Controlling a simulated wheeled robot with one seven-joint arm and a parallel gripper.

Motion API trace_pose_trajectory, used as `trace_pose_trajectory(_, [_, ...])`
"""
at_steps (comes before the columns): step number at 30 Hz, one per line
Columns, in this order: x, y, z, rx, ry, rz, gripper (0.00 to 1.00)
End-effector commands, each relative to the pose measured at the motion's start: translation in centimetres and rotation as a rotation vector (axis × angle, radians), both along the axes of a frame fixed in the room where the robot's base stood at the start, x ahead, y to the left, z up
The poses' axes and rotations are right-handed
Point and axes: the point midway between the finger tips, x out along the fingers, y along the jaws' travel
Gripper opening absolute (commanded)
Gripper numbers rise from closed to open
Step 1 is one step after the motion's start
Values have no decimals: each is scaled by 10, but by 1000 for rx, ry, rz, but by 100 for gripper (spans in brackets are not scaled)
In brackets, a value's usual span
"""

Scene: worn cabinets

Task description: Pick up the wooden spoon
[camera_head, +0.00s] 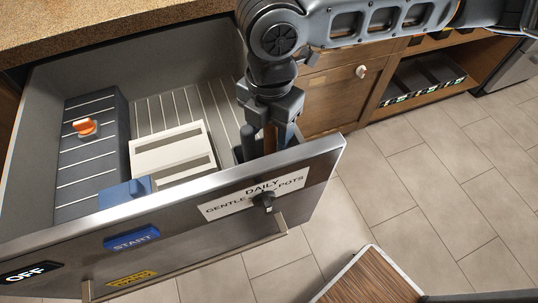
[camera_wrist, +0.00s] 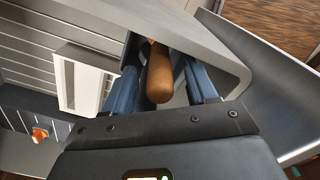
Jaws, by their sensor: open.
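The wooden spoon shows as a brown rounded wooden handle (camera_wrist: 159,74) in the wrist view, pointing up at the camera. A small brown strip of it (camera_head: 270,139) shows in the head view, inside the open drawer near its front right corner. The spoon's other end is hidden. My gripper (camera_wrist: 162,72) is open, with one blue finger on each side of the handle; I cannot tell whether either touches it. In the head view my gripper (camera_head: 269,136) points down into the drawer, behind its front panel.
The metal drawer front (camera_head: 215,205) stands close to my gripper, labelled "DAILY". A grey opening with walls (camera_wrist: 222,62) surrounds the fingers. A cream slotted rack (camera_head: 172,152), a dark ribbed block (camera_head: 90,150) with an orange knob (camera_head: 85,128) and a blue piece (camera_head: 125,192) are in the drawer.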

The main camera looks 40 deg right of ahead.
Motion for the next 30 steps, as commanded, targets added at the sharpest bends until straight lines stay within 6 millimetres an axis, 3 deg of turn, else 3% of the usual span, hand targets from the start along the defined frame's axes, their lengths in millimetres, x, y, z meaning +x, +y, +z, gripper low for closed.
trace_pose_trajectory(6, [0, -1, -26, 0, 1, -1, 57])
trace_pose_trajectory(14, [0, -1, -29, 1, -1, 0, 57])
trace_pose_trajectory(30, [0, -1, -28, 1, -1, 0, 7])
